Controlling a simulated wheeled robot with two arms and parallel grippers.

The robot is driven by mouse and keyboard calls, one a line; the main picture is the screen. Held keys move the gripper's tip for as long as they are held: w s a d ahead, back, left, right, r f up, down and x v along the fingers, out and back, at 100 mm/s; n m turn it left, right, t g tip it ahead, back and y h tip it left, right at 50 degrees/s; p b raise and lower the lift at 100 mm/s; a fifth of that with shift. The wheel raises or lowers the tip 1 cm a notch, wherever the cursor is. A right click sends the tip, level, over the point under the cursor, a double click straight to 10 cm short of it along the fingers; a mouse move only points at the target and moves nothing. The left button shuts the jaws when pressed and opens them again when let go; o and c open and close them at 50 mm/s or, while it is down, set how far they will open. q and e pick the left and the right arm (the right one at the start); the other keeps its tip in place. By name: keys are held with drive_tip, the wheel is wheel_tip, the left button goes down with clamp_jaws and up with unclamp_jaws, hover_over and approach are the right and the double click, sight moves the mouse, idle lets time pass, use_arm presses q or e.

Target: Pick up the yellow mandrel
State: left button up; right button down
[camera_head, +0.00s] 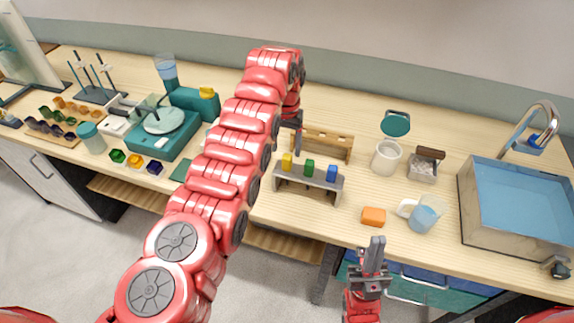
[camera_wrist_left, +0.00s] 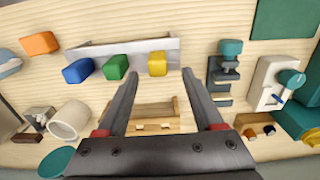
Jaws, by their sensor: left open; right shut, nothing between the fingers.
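The yellow mandrel (camera_head: 287,161) stands at the left end of a grey rack (camera_head: 305,181), beside a green block (camera_head: 309,167) and a blue block (camera_head: 332,173). In the left wrist view the yellow mandrel (camera_wrist_left: 157,63) shows just ahead of and between the open fingertips, apart from them as far as I can see. My left gripper (camera_head: 297,142) hangs over the table just behind the rack, open and empty, partly hidden by its arm. It also shows in the left wrist view (camera_wrist_left: 160,73). My right gripper (camera_head: 377,243) is shut and empty in front of the table edge.
A wooden rack (camera_head: 321,144) stands just behind the grey rack. An orange block (camera_head: 373,216), a mug (camera_head: 423,214) and a white jar (camera_head: 386,157) are to the right, before the sink (camera_head: 520,200). Teal equipment (camera_head: 163,130) stands to the left.

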sight(287, 157)
use_arm(q)
drive_tip(key=shift+f, duration=0.25)
drive_tip(key=shift+s+f+p, duration=0.1)
drive_tip(key=shift+f+p, duration=0.35)
drive_tip(key=shift+p, duration=0.1)
wheel_tip(287, 157, down, 3)
drive_tip(key=shift+d+f+p, duration=0.15)
drive_tip(key=shift+p, duration=0.7)
drive_tip(key=shift+f, duration=0.55)
clamp_jaws()
